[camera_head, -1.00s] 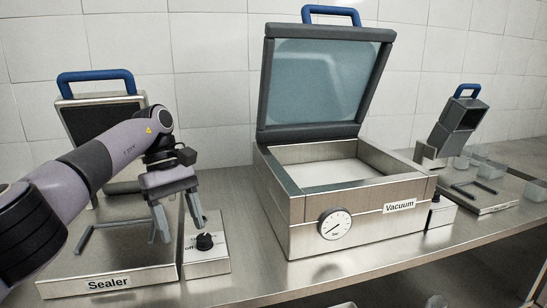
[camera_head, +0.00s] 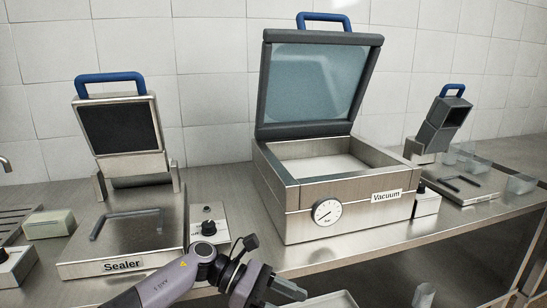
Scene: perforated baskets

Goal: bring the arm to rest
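My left arm (camera_head: 200,265) reaches in from the bottom edge, in front of the bench. My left gripper (camera_head: 287,289) is low at the bottom middle, below the vacuum machine and apart from the things on the bench. Its fingers point right and overlap in this view, so its opening cannot be told; I see nothing held. My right gripper is not in view.
The sealer (camera_head: 75,262) stands at the left with its lid up, next to a small knob box (camera_head: 208,210). The vacuum machine (camera_head: 370,222) has its lid raised. A second sealer (camera_head: 480,197) and clear containers (camera_head: 521,184) are at the right.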

